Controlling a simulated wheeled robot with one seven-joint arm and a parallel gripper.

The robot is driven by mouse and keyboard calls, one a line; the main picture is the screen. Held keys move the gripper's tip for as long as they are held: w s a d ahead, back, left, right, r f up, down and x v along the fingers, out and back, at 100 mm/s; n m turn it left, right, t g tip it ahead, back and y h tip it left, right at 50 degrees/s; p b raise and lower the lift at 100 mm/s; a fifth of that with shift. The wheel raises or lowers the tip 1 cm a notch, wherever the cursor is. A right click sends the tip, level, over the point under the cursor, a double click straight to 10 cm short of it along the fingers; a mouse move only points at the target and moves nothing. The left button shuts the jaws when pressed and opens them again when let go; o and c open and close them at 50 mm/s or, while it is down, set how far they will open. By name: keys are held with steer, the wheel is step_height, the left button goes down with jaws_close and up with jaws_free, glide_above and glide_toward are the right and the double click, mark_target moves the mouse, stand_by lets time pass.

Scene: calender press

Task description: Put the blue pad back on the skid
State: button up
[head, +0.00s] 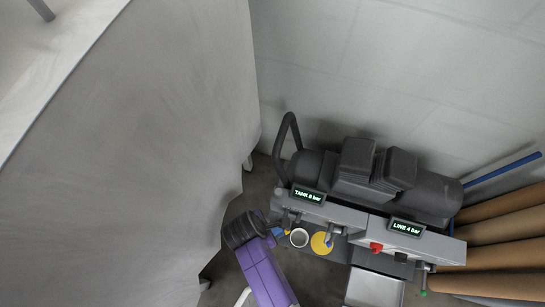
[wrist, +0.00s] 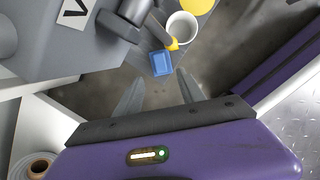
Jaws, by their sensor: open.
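A small blue square pad (wrist: 161,62) shows in the wrist view, just beyond my fingertips and beside a yellow piece (wrist: 172,44). In the head view a bit of blue (head: 277,231) shows beside my arm's dark end. My gripper (wrist: 158,80) is open and empty, its two fingers apart on either side below the pad. I cannot tell how far the pad is from the fingers, or what it rests on. The skid (head: 340,251) is a dark grey deck under the compressor in the head view. My fingers are hidden in the head view.
A white cup (head: 299,237) and a yellow disc (head: 321,243) are close to the pad. The compressor (head: 360,180), with TANK and LINE displays, stands behind. A large grey panel (head: 130,150) fills the left. Brown rolls (head: 500,235) lie at right. A grey tray (head: 374,288) is in front.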

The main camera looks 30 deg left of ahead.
steer(key=shift+v, duration=0.9)
steer(key=s+d+m+y, duration=0.2)
steer(key=s+m+y, duration=0.1)
steer(key=s+m, duration=0.3)
steer(key=d+r+m+t, duration=0.4)
steer(key=d+r+m, duration=0.4)
steer(key=r, duration=0.4)
steer(key=s+d+r+m+t+h, duration=0.1)
steer(key=d+r+m+t, duration=0.3)
steer(key=d+r+m, duration=0.4)
steer(key=d+r+m+t, duration=0.4)
steer(key=d+r+m, duration=0.4)
steer(key=r, duration=0.8)
steer(key=d, duration=0.3)
steer(key=shift+s+r+t+h, duration=0.2)
steer(key=shift+r+t+h, duration=0.1)
